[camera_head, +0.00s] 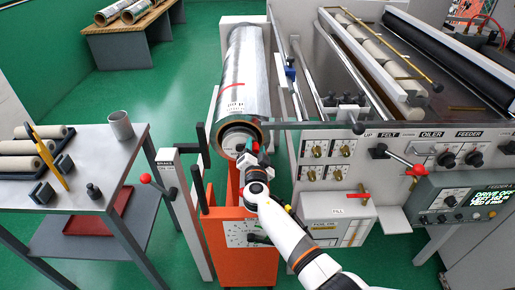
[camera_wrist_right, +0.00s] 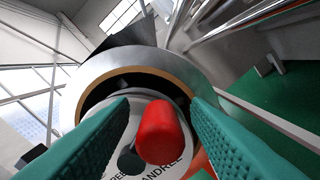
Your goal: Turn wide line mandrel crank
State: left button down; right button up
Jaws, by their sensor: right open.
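The mandrel crank shows as a red knob (camera_wrist_right: 160,133) in front of a pale disc (camera_wrist_right: 125,160) with partly hidden lettering, in the core of the foil roll. In the head view the roll (camera_head: 245,75) is a long silver cylinder, with the red knob (camera_head: 256,147) at its near end. My right gripper (camera_head: 250,158) is at that end. In the right wrist view its two teal fingers (camera_wrist_right: 160,106) are open, one on each side of the knob, with visible gaps. My left gripper is not in view.
An orange stand (camera_head: 235,235) is below the roll end. A post with a red-knobbed brake lever (camera_head: 145,178) stands left of it. The machine panel (camera_head: 330,160) with switches and levers is close on the right. A grey side table (camera_head: 100,190) stands left.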

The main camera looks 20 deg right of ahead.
jog(key=shift+a, duration=0.1)
jog(key=shift+c, duration=0.3)
jog(key=c, duration=0.9)
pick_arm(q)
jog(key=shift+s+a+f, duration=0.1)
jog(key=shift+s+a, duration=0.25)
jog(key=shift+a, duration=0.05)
pick_arm(e)
jog(key=shift+o, duration=0.2)
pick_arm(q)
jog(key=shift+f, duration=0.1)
